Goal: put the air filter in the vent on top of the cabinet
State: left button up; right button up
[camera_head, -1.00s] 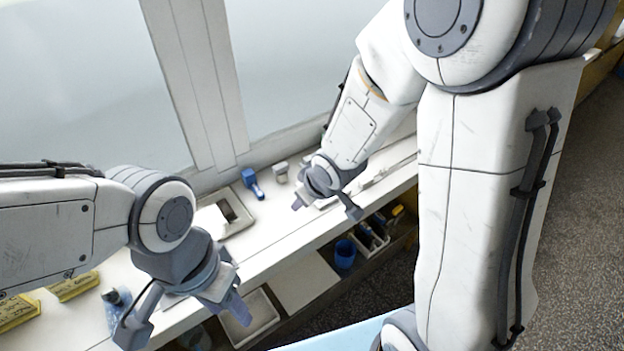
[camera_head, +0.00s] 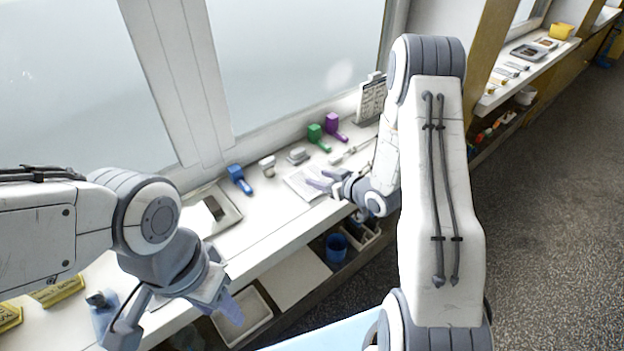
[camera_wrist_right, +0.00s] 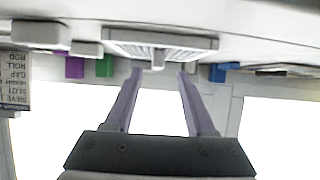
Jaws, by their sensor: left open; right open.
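A flat, pale ribbed panel (camera_head: 303,184) lies on the white bench; it also shows in the right wrist view as a framed, ribbed panel (camera_wrist_right: 190,42). It may be the air filter, but I cannot tell for sure. My right gripper (camera_head: 324,182) is open beside it, near the bench's front edge. In the right wrist view the open fingers (camera_wrist_right: 157,80) point at the panel with nothing between them. My left gripper (camera_head: 170,316) is open and empty over the bench's near left part. I cannot make out a cabinet-top vent.
A tray with a dark opening (camera_head: 232,208), a blue item (camera_head: 239,180), a green item (camera_head: 316,137) and a purple item (camera_head: 334,127) stand on the bench. A sign (camera_head: 371,98) stands behind. A blue cup (camera_head: 336,246) sits on the lower shelf. Open floor lies right.

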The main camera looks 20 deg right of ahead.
aim_at(313, 175)
jog(key=p+x, duration=0.1)
jog(key=x, duration=0.3)
jog(key=shift+w+f, duration=0.1)
jog(key=shift+w, duration=0.15)
jog(key=shift+w+f, duration=0.2)
jog(key=shift+w, duration=0.1)
jog(key=shift+c, duration=0.3)
grip_shut()
jog(key=shift+r, duration=0.1)
